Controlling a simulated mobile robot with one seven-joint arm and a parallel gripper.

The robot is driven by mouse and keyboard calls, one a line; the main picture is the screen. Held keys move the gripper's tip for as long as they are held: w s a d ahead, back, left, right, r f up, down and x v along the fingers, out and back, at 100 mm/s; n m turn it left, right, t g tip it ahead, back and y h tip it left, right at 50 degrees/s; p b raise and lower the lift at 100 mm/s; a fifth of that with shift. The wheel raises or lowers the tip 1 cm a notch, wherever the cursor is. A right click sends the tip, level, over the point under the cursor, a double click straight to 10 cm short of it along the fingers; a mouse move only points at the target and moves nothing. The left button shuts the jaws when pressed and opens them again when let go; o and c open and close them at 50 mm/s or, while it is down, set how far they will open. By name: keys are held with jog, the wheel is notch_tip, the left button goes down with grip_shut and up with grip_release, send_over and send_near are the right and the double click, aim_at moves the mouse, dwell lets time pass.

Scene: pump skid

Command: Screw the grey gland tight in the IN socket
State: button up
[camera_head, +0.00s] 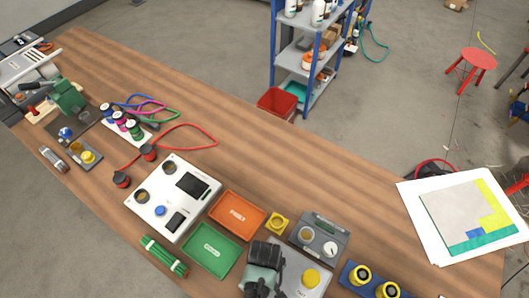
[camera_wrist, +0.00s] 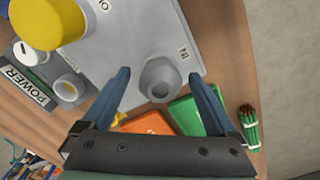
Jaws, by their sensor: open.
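The grey gland (camera_wrist: 159,79) stands on the grey plate (camera_wrist: 120,45) in the wrist view, beside a small label (camera_wrist: 183,53) that seems to read IN. Its hex body and round opening face the camera, and the socket under it is hidden. I cannot tell how deep it sits. My gripper (camera_wrist: 160,74) is open, with one blue finger on each side of the gland and a visible gap to both. In the head view the plate (camera_head: 318,262) shows beside my arm, which hides the gland.
A yellow knob (camera_wrist: 46,22) stands on the same plate; it also shows in the head view (camera_head: 311,277). A grey POWER box (camera_head: 319,238), an orange tray (camera_head: 237,214), a green tray (camera_head: 210,249) and green sticks (camera_head: 163,257) lie close by. The table's far middle is clear.

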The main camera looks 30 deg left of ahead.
dwell(0.3)
jog(key=n+p, duration=0.1)
jog(key=n, duration=0.2)
jog(key=shift+r, duration=0.15)
jog(key=n+p, duration=0.1)
jog(key=n, duration=0.5)
jog(key=shift+p, duration=0.3)
jog(key=c, duration=1.4)
jog(key=m, duration=0.4)
jog(key=shift+p, duration=0.3)
jog(key=m, duration=0.5)
jog(key=o, duration=1.4)
